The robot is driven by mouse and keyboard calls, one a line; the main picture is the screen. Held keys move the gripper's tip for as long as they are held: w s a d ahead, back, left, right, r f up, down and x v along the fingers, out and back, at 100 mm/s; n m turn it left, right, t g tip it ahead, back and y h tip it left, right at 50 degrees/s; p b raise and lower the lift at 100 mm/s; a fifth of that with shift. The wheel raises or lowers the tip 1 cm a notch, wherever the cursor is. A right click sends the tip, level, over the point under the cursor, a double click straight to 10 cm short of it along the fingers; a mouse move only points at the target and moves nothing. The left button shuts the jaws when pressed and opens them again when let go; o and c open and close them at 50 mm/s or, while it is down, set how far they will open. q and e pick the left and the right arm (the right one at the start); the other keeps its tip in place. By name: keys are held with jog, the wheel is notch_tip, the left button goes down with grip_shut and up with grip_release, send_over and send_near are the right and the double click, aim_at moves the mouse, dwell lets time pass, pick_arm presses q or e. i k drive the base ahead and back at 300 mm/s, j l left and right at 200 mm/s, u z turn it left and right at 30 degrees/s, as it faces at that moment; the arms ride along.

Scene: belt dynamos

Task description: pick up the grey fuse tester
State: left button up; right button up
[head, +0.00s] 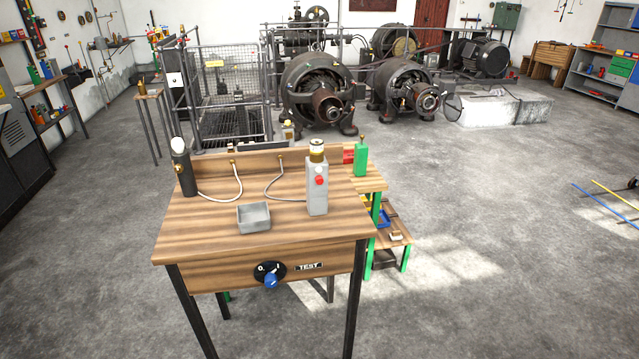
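A tall grey box with a red button and a pale ringed cap, which looks like the grey fuse tester (317,196), stands upright on the right part of a wooden test table (215,222). A thin grey cable runs from near its base to a brass fitting on the table's back board. A dark holder with a white rounded top (181,168) stands at the table's left, with a pale cable. A small open grey tray (254,217) sits between them. Neither of my grippers is in view.
The table front has a blue rotary knob (271,281) and a TEST label (308,266). A green bottle-like object (360,160) stands on a side bench behind right. Caged machinery (222,95) and large dynamos (318,90) stand farther back.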

aim_at(317, 196)
jog(key=i+l+u, duration=0.25)
jog(key=i, duration=0.2)
jog(key=i+l+u, duration=0.25)
jog(key=k+l, duration=0.1)
jog(key=i+l, duration=0.1)
jog(key=i, duration=0.25)
